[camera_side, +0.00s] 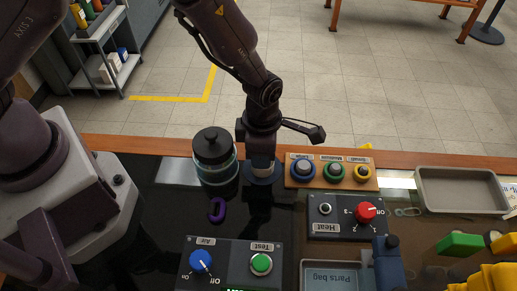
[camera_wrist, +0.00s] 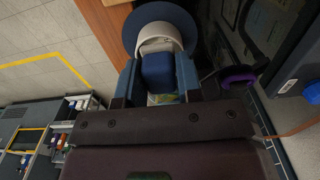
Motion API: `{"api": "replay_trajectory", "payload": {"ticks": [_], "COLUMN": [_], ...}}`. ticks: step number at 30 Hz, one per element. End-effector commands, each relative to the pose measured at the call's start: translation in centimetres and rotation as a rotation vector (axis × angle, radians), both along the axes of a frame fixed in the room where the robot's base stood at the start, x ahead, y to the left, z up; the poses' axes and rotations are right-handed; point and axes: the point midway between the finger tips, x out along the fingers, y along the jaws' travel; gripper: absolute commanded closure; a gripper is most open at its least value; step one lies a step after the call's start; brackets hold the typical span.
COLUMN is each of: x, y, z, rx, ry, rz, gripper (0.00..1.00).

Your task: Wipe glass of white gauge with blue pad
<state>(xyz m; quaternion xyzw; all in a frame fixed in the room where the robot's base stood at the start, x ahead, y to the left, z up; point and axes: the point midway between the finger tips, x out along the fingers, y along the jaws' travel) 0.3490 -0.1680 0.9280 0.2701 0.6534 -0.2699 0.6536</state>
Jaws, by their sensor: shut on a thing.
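My gripper (camera_wrist: 157,78) is shut on a blue pad (camera_wrist: 158,70), which sits between its two fingers in the wrist view. Just beyond the pad is a white rounded part (camera_wrist: 160,38), seemingly the white gauge, in front of a dark blue disc (camera_wrist: 130,32).
A dark bottle (camera_side: 215,165) stands close on the left, and a wooden button board (camera_side: 330,182) close on the right. A purple hook-shaped thing (camera_side: 217,209), a heat box (camera_side: 345,218), a test box (camera_side: 230,262) and a grey tray (camera_side: 460,190) lie around.

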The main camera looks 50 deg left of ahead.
Motion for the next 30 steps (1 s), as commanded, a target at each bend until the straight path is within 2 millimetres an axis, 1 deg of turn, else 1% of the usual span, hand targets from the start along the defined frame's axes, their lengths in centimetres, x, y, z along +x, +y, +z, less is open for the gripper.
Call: {"api": "replay_trajectory", "payload": {"ticks": [3,8,9,11,30], "x": [0.9,1.8,1.7,1.8,1.7], "y": [-0.8,-1.6,-1.5,-1.6,-1.5], "z": [-0.1,0.2,0.5,2.1,7.6], "rx": [0.000,0.000,-0.001,-0.004,-0.001], "ry": [-0.001,-0.001,-0.001,-0.005,-0.001], "rz": [-0.002,-0.001,-0.001,-0.001,0.001], "gripper": [0.86,0.86,0.86,0.86,0.86]}}
